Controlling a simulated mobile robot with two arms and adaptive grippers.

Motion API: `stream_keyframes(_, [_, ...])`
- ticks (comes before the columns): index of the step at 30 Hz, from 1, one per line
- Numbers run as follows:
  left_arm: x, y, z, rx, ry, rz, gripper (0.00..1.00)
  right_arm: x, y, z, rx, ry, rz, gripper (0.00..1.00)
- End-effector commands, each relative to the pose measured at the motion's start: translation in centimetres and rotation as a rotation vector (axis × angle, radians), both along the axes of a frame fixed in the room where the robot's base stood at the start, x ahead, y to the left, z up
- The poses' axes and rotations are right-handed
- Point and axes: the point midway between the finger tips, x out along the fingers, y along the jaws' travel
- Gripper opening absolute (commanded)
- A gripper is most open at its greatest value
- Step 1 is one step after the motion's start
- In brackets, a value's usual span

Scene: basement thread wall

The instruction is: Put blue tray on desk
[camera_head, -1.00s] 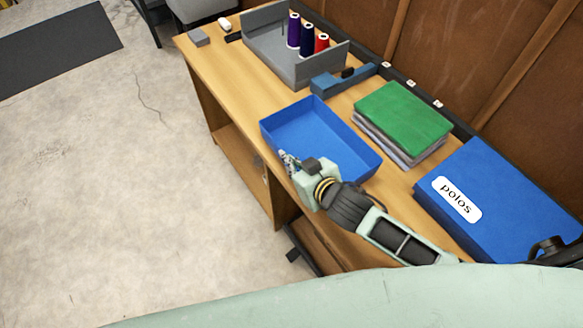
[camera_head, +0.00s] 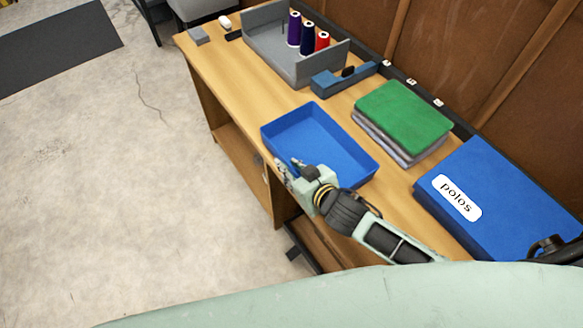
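The blue tray (camera_head: 330,140) is open and empty, and it appears to sit flat on the wooden desk (camera_head: 232,75), near its front edge. My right gripper (camera_head: 290,168) is at the tray's near-left wall. Its fingers are spread apart, one inside the tray over the rim and one outside. The gripper hides part of that wall, so I cannot tell whether a finger touches it. My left gripper is not in view.
Right of the tray are a stack of folded cloth with green on top (camera_head: 403,115) and a blue box labelled "polos" (camera_head: 500,200). Behind it are a blue-grey tool (camera_head: 340,80) and a grey bin (camera_head: 285,60) with thread spools (camera_head: 307,38). The desk's left part is mostly clear.

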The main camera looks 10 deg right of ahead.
Motion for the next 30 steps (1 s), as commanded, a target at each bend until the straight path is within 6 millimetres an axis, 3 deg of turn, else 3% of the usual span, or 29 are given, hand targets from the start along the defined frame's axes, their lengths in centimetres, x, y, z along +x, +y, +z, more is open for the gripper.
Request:
stream_keyframes(8, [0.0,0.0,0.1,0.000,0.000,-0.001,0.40,-0.6,-0.2,0.4,-0.001,0.002,0.000,0.23])
stream_keyframes(21, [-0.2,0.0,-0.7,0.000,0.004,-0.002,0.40,-7.5,-2.7,4.4,0.000,0.001,0.001,0.23])
stream_keyframes(30, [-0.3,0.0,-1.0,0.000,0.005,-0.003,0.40,-9.8,-3.5,5.9,-0.001,0.001,-0.001,0.23])
